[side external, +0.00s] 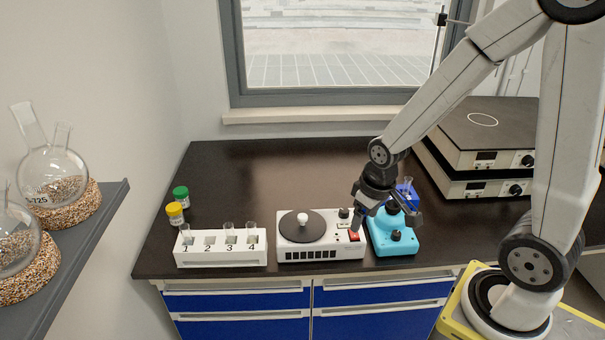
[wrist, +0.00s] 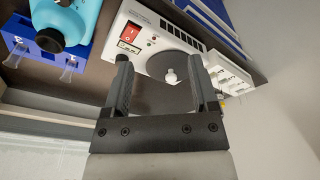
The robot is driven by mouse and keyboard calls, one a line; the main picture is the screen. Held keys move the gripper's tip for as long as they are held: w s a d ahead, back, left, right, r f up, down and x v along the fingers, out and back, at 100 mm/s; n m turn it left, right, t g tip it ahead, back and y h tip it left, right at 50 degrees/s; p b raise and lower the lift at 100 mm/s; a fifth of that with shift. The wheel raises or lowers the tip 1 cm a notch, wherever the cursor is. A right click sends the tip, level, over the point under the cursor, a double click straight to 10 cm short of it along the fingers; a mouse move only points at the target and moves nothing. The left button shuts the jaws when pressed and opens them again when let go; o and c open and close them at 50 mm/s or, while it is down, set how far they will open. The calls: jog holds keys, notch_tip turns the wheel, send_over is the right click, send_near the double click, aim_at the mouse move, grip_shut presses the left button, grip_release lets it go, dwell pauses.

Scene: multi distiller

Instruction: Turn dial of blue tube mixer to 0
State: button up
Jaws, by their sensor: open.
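The blue tube mixer (side external: 393,243) stands near the front of the bench, right of the white stirrer. Its dark dial (side external: 396,236) is on the front part; the setting is too small to read. In the wrist view the mixer (wrist: 82,20) is at the upper left, outside the fingers. My gripper (side external: 384,222) is over the mixer in the side view and hides part of its top. The gripper (wrist: 161,75) is open, its two fingers apart and empty. The white stirrer's round plate shows beyond the gap between them. The gripper does not visibly touch the dial.
The white stirrer (side external: 320,253) with a red switch is close on the left. A numbered tube rack (side external: 220,257) stands further left. A blue tube holder (side external: 407,195) is behind the mixer. Stacked hotplates (side external: 475,160) are back right. The bench's rear left is clear.

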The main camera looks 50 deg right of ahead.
jog(key=m+g, duration=0.2)
send_over(397, 233)
jog(key=a, duration=0.1)
jog(key=f, duration=0.6)
jog(key=shift+w+f, duration=0.1)
jog(key=shift+w, duration=0.1)
jog(key=shift+s+d+f, duration=0.15)
jog(key=shift+d, duration=0.1)
jog(key=shift+f, duration=0.1)
jog(key=shift+d+f, duration=0.2)
jog(key=shift+f, duration=3.6)
jog(key=shift+c, duration=0.2)
grip_shut()
